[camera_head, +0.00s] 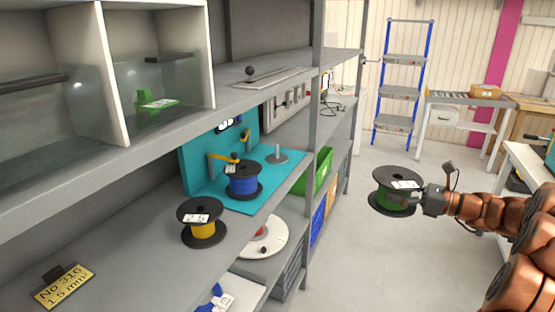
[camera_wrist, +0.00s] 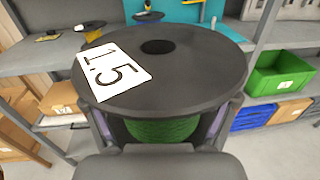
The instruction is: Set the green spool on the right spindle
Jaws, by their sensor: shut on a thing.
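The green spool (camera_head: 395,204) has black flanges and a white label. My gripper (camera_head: 414,200) is shut on its green core and holds it roughly upright in the air, over the aisle right of the shelf. In the wrist view the spool (camera_wrist: 195,55) fills the middle, its label reads 1.5, and its centre hole is open at the top. The right spindle (camera_head: 277,153) is a bare grey post on a round base on the teal board (camera_head: 263,202). A blue spool (camera_head: 243,181) sits left of it on the same board; any spindle under it is hidden.
A yellow spool (camera_head: 202,229) stands on the grey shelf left of the board. A shelf upright (camera_head: 315,110) and the upper shelf (camera_head: 270,85) bound the spindle area. A green bin (camera_head: 317,172) is just right of the board. The aisle floor is clear.

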